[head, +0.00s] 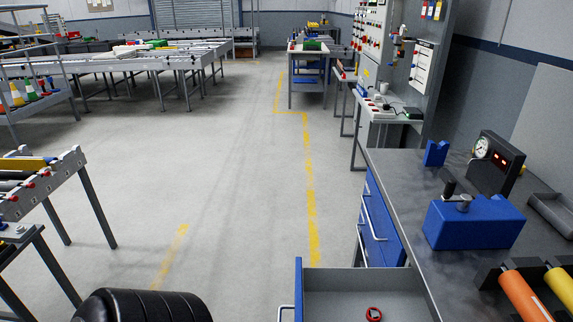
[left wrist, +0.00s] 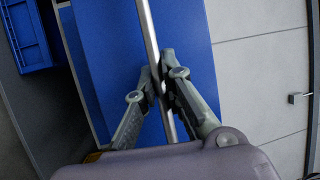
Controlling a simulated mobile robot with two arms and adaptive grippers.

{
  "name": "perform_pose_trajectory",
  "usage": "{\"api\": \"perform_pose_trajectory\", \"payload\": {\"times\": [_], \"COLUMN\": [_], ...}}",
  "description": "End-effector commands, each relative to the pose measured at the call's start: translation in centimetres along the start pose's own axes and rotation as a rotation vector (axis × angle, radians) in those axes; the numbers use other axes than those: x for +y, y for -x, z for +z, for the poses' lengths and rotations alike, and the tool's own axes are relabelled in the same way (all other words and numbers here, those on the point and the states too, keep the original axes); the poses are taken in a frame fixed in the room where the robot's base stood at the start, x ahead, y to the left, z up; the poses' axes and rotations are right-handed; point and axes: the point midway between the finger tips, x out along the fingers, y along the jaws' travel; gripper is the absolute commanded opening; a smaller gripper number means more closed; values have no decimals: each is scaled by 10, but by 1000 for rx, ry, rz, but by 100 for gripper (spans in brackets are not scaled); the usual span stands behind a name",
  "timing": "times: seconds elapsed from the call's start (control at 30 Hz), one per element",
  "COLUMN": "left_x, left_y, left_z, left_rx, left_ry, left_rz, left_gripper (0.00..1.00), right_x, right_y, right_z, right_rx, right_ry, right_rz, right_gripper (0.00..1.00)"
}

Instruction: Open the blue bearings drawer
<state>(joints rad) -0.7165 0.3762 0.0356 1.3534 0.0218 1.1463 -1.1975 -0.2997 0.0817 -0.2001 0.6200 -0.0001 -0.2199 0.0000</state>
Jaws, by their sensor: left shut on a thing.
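A blue-fronted drawer (head: 298,288) stands pulled out from the workbench at the bottom of the head view. Its grey inside shows, with a small red ring-like part (head: 374,314) on its floor. A pale bar handle (head: 286,313) is on its front. In the left wrist view my left gripper (left wrist: 162,82) is shut around a metal bar handle (left wrist: 149,32) on a blue front (left wrist: 108,62). I cannot read any label on it. My left fingers do not show in the head view. My right gripper is in neither view.
More blue drawers (head: 377,225) with bar handles sit in the bench beyond. On the bench top (head: 400,180) are a blue vise-like block (head: 474,220), a gauge box (head: 495,163) and orange and yellow cylinders. A roller conveyor (head: 60,185) stands at left. The floor between is clear.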

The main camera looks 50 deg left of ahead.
Motion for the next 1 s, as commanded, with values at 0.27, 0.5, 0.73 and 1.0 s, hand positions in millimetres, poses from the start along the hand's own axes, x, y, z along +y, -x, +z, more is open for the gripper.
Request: {"api": "perform_pose_trajectory", "payload": {"times": [0.27,0.5,0.73,1.0], "left_x": [1,0,0,1], "left_y": [1,1,0,5], "left_z": [1,0,0,0], "left_rx": [-3,-2,-1,-2], "left_ry": [3,2,1,1], "left_rz": [3,2,1,2], "left_gripper": [0,21,30,30], "right_x": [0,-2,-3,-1], "right_y": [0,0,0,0], "right_z": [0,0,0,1], "right_rx": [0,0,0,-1], "right_ry": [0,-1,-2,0], "right_rz": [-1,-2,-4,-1], "right_gripper": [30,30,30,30]}}
